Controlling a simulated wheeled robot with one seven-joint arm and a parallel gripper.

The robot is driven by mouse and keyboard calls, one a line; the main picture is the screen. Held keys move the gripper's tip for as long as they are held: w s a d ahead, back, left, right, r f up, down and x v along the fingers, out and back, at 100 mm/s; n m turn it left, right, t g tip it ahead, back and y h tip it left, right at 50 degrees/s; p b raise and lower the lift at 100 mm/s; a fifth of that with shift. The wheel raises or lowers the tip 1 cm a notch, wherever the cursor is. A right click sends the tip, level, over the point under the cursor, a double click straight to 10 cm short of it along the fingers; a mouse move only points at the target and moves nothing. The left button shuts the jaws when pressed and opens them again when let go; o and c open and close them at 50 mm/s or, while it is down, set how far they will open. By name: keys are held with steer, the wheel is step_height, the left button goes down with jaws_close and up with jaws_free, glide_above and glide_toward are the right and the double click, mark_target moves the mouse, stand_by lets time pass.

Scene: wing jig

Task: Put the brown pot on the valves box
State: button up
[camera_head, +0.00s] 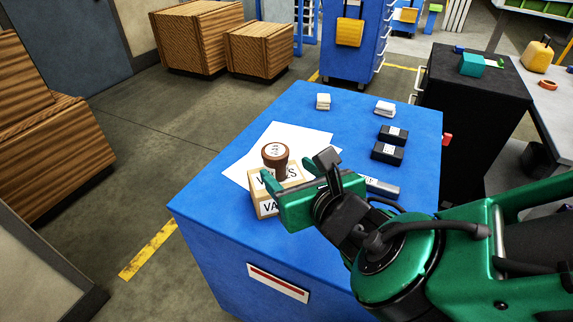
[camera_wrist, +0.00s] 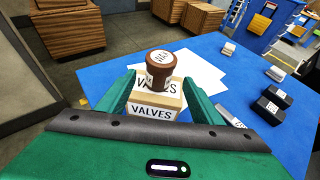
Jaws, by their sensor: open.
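The brown pot (camera_head: 275,157) stands upright on top of the valves box (camera_head: 264,207), a light box with VALVES lettering. In the wrist view the pot (camera_wrist: 159,70) has a white label on its top and side, and the valves box (camera_wrist: 152,112) is under it. My gripper (camera_head: 270,183) is open, its green fingers on either side of the box top and lower pot area. The gripper (camera_wrist: 155,92) shows gaps between its fingers and the pot.
The blue table (camera_head: 220,200) carries a white sheet (camera_head: 250,150) under the box. Two black boxes (camera_head: 388,152) and two small white blocks (camera_head: 323,101) lie behind and right. A grey labelled item (camera_head: 381,188) lies near my wrist. The table's left front is clear.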

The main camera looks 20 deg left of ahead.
steer(key=shift+s+d+r, duration=0.1)
steer(key=shift+s+d, duration=0.05)
steer(key=shift+s, duration=0.05)
